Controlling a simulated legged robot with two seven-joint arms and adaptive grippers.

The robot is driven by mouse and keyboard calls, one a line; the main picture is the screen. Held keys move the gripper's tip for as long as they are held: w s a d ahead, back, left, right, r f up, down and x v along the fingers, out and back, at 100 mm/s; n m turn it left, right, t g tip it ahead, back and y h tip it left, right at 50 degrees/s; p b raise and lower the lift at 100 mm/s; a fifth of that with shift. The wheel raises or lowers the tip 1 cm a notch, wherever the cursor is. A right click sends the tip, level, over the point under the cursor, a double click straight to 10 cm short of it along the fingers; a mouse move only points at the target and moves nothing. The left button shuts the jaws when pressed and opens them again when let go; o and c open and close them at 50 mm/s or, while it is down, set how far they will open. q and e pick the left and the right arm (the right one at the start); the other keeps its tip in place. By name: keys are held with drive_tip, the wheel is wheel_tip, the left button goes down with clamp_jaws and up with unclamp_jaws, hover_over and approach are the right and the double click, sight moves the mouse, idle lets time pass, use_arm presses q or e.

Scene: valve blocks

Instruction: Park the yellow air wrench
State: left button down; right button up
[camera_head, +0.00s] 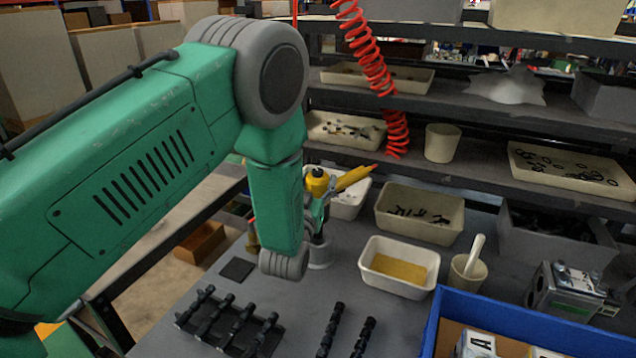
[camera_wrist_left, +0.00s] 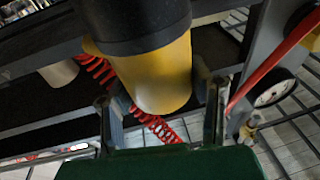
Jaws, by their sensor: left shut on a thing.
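The yellow air wrench (camera_head: 318,184) shows just right of my left wrist, near the back left of the workbench. In the left wrist view its yellow body with a black upper part (camera_wrist_left: 160,75) sits between the two fingers. My left gripper (camera_wrist_left: 163,98) is shut on it. In the head view my green forearm and wrist hide most of this gripper and the lower wrench. A grey round base (camera_head: 320,252) stands below the wrench; I cannot tell whether they touch. My right gripper is in neither view.
A red coiled hose (camera_head: 370,60) hangs behind the wrench. A pressure gauge (camera_wrist_left: 274,93) is close on the right in the wrist view. A white tray (camera_head: 399,253), a cup (camera_head: 467,279), a blue bin (camera_head: 530,325) and black parts (camera_head: 228,322) occupy the bench.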

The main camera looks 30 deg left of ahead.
use_arm(q)
drive_tip(key=shift+a, duration=0.15)
idle(0.3)
drive_tip(key=shift+f+b, duration=2.45)
drive_tip(key=shift+f, duration=0.5)
drive_tip(key=shift+f+b, duration=0.3)
drive_tip(key=c, duration=0.7)
unclamp_jaws()
drive_tip(key=shift+s, duration=0.1)
drive_tip(key=shift+f, duration=0.3)
drive_tip(key=shift+s, duration=0.2)
drive_tip(key=v, duration=0.7)
drive_tip(key=shift+s, duration=0.3)
